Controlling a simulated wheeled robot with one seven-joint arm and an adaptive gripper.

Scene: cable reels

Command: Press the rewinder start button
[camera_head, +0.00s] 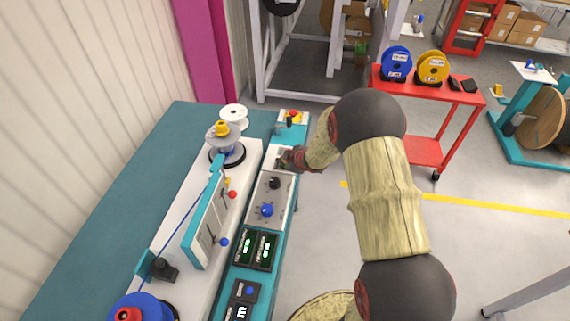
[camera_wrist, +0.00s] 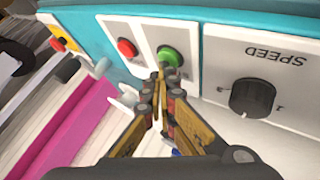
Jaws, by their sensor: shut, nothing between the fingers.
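The green button (camera_wrist: 169,56), which looks like the start button, sits on a pale panel of the rewinder bench in the wrist view. My gripper (camera_wrist: 158,78) is shut and empty, its fingertips just below and in front of the green button. I cannot tell whether they touch it. In the head view my gripper (camera_head: 284,160) is over the upper part of the control strip, and it hides the green button there.
A red button (camera_wrist: 126,48) is left of the green one. A SPEED dial (camera_wrist: 252,97) is to the right. A red emergency stop (camera_head: 293,114) on yellow stands at the far end. A spool with a yellow top (camera_head: 222,129) is on the left, and a red cart (camera_head: 425,92) on the right.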

